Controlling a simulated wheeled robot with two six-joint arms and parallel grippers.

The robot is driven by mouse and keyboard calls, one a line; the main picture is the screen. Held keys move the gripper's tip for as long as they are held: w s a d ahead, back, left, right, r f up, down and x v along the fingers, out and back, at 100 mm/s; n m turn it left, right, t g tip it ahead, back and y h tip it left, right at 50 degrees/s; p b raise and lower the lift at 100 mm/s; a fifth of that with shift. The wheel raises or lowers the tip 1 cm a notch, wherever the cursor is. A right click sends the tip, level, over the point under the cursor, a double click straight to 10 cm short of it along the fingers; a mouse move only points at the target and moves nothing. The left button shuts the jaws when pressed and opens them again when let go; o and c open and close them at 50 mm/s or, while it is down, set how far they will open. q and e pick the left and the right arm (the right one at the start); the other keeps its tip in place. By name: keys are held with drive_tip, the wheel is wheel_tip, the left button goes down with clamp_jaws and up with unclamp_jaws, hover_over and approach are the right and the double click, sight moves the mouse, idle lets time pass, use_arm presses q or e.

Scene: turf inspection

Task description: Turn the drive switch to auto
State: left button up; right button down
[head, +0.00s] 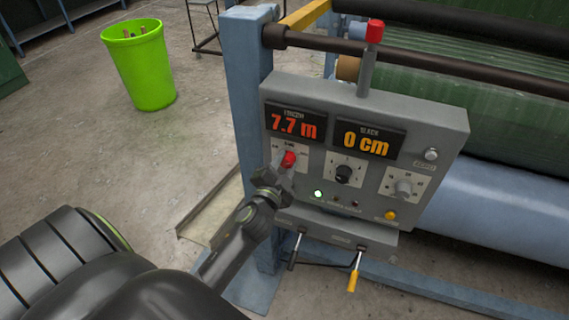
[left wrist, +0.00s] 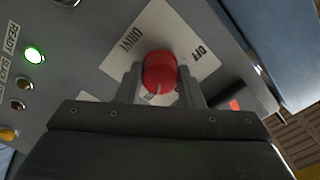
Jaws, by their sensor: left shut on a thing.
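The drive switch is a red knob (head: 289,159) on a white plate at the left of the grey control panel (head: 440,120). In the left wrist view the red knob (left wrist: 160,73) sits between my two fingers, on a plate (left wrist: 205,47) lettered DRIVE and OFF; the rest of the lettering is partly hidden. My left gripper (head: 282,168) is shut on the red knob. A pale mark shows on the knob's lower edge in the left wrist view. My right gripper is not in view.
A black knob (head: 343,173) and a grey knob (head: 404,187) sit to the right on the panel. A green light (head: 318,194) is lit. Displays read 7.7 m and 0 cm. Two levers (head: 354,278) hang below. A green bin (head: 139,66) stands on the floor at left.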

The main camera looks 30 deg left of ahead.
use_arm(q)
drive_tip(key=shift+m, duration=0.5)
drive_tip(key=o, duration=1)
drive_tip(key=shift+c, duration=0.2)
drive_tip(key=shift+s+d+f, duration=0.1)
drive_tip(key=shift+s+d, duration=0.05)
drive_tip(key=shift+s, duration=0.35)
drive_tip(key=v, duration=1.6)
drive_tip(key=shift+s+b, duration=0.25)
drive_tip(key=shift+b, duration=0.15)
